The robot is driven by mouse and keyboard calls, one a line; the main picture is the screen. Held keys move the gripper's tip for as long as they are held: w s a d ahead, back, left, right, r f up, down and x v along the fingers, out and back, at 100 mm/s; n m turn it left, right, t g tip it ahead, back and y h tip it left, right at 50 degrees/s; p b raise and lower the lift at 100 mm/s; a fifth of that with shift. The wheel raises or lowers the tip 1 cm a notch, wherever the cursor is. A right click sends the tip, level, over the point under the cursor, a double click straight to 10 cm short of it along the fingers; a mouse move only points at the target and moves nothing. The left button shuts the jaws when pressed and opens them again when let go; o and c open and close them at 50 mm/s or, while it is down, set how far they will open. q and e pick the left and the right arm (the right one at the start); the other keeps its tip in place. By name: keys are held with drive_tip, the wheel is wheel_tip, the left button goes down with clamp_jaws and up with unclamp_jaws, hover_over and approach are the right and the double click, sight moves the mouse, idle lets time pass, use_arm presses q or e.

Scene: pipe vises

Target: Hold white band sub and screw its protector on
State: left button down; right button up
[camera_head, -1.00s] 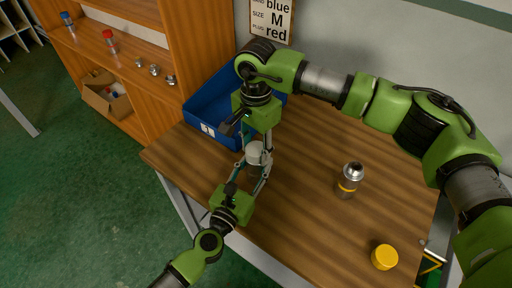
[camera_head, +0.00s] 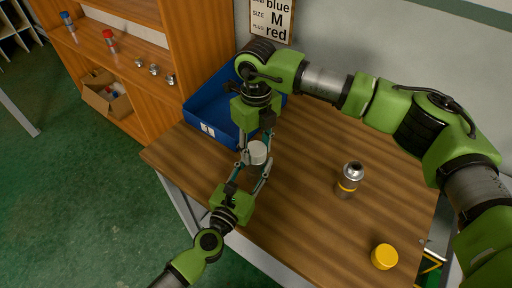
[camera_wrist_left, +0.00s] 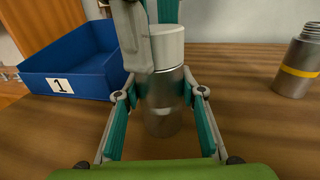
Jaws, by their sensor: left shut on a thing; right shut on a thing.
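The white protector (camera_head: 257,153) sits on top of an upright metal sub, and it also shows in the left wrist view (camera_wrist_left: 168,47). The sub (camera_wrist_left: 164,104) stands between the teal fingers of my left gripper (camera_head: 256,171), which is shut on it. My right gripper (camera_head: 256,143) reaches down from above and is shut on the white protector, with one finger in front of it in the wrist view. The sub's white band is not visible, and the joint between protector and sub is too unclear to judge how far it is threaded.
A metal sub with a yellow band (camera_head: 350,178) stands to the right, with a yellow protector (camera_head: 384,257) nearer the front edge. A blue bin (camera_head: 203,112) labelled 1 stands behind left. The wooden table (camera_head: 310,225) is clear between them. A shelf (camera_head: 125,52) holds small parts.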

drive_tip(key=o, duration=1.3)
wheel_tip(320, 180, up, 12)
use_arm(q)
drive_tip(key=c, duration=1.3)
unclamp_jaws()
drive_tip(key=shift+o, duration=0.2)
drive_tip(key=shift+s, duration=0.1)
drive_tip(key=v, duration=1.1)
drive_tip(key=shift+s+a, duration=0.2)
drive_tip(key=shift+s, duration=0.15)
drive_tip(key=shift+r, duration=0.1)
